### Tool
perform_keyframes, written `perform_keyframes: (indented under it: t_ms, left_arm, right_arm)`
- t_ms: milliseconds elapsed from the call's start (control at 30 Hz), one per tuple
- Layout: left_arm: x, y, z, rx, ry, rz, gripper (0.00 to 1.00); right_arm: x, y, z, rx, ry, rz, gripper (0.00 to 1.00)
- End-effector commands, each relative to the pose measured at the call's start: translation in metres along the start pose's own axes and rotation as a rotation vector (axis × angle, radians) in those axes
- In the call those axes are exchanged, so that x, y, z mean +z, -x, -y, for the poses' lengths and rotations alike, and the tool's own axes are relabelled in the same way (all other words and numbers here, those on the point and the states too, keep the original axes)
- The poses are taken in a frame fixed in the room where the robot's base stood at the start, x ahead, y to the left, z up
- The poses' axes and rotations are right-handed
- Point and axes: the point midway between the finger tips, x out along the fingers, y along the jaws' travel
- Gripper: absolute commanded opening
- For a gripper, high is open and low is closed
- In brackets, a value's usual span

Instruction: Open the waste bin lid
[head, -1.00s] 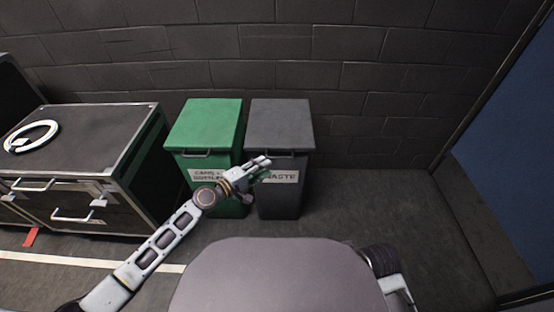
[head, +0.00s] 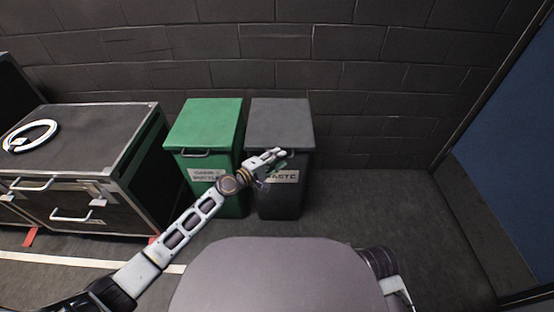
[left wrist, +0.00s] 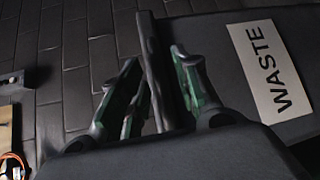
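The grey waste bin (head: 279,196) stands against the wall with its lid (head: 280,122) down. Its white WASTE label (head: 285,177) is partly covered by my gripper in the head view and clear in the left wrist view (left wrist: 268,70). My left gripper (head: 281,156) is at the lid's front edge, above the label. In the left wrist view, its green-padded fingers (left wrist: 160,85) are apart, with a dark bar (left wrist: 156,72), seemingly the lid handle, between them. I cannot tell whether either finger touches it. My right gripper is out of view.
A green bin (head: 206,121) with a closed lid stands close on the left. A black flight case (head: 85,140) with a white ring (head: 31,135) on top is farther left. Bare floor (head: 365,210) lies to the right, and a brick wall (head: 380,80) is behind.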

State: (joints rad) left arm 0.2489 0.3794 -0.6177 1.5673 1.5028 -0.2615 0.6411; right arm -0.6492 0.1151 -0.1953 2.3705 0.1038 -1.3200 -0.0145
Motion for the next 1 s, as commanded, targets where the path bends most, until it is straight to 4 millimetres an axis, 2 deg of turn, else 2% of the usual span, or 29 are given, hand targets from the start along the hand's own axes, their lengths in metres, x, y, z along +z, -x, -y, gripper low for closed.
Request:
perform_keyframes:
  t_ms: [267,500,1000]
  left_arm:
    - [0.0000,-0.0005,-0.0001,0.000,0.000,0.000,0.32]
    - [0.0000,-0.0004,-0.0001,0.000,0.000,0.000,0.01]
    - [0.0000,-0.0002,-0.0002,-0.001,0.001,0.000,0.00]
  right_arm:
    - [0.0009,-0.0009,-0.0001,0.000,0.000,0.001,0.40]
    - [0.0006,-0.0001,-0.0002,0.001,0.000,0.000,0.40]
    - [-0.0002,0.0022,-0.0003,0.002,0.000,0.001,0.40]
